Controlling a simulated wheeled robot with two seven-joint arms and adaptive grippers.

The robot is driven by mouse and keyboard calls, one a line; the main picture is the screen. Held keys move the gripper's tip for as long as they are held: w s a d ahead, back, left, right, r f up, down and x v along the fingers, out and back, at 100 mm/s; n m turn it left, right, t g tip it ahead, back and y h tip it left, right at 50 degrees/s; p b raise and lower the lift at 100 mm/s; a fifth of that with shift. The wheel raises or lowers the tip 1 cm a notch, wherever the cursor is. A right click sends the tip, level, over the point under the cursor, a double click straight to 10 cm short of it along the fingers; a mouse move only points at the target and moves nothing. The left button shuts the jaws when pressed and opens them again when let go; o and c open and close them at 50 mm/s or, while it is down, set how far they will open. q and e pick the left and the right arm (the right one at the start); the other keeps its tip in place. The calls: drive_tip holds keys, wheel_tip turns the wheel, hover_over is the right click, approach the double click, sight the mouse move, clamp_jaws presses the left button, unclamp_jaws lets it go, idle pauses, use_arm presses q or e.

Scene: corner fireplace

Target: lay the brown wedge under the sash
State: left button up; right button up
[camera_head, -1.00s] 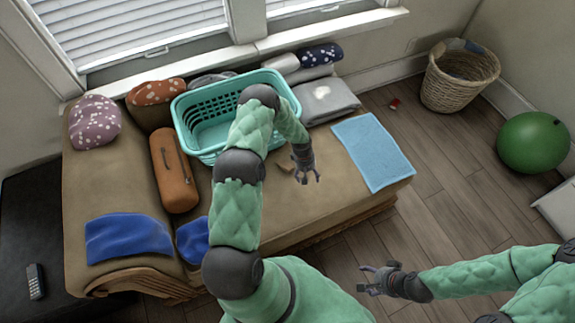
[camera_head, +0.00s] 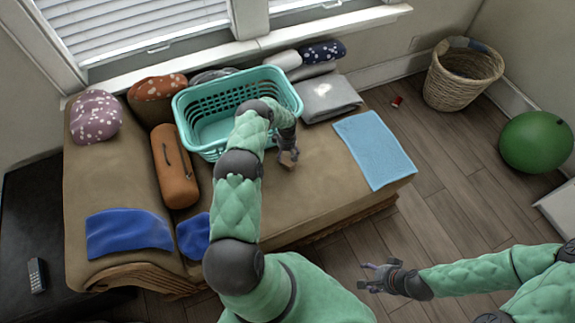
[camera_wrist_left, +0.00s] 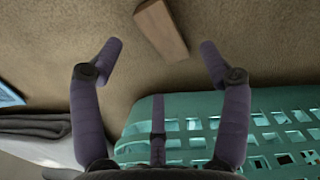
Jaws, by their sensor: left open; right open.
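The brown wedge (camera_wrist_left: 161,28) lies on the tan couch seat, just ahead of my left gripper (camera_wrist_left: 161,48) in the left wrist view. The left fingers are spread wide, with the wedge's near end around the gap between their tips. In the head view my left gripper (camera_head: 288,160) is low over the seat and partly hides the wedge. I cannot tell whether any finger touches it. The window sash (camera_head: 160,50), with a small latch, is at the top left behind the couch. My right gripper (camera_head: 375,277) is open and empty above the floor.
A teal laundry basket (camera_head: 186,128) stands on the couch (camera_head: 118,180) behind my left gripper. A blue towel (camera_head: 374,148) lies to the right, an orange bolster (camera_head: 173,165) to the left. Cushions line the window side. A wicker basket (camera_head: 460,75) and green ball (camera_head: 536,142) are on the right.

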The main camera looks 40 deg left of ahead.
sight(288, 161)
use_arm(q)
drive_tip(key=f+b, duration=0.2)
drive_tip(key=f, duration=0.3)
drive_tip(key=shift+d, duration=0.2)
drive_tip(key=c, duration=1.3)
drive_tip(key=shift+o, duration=0.2)
drive_tip(key=shift+r, duration=0.1)
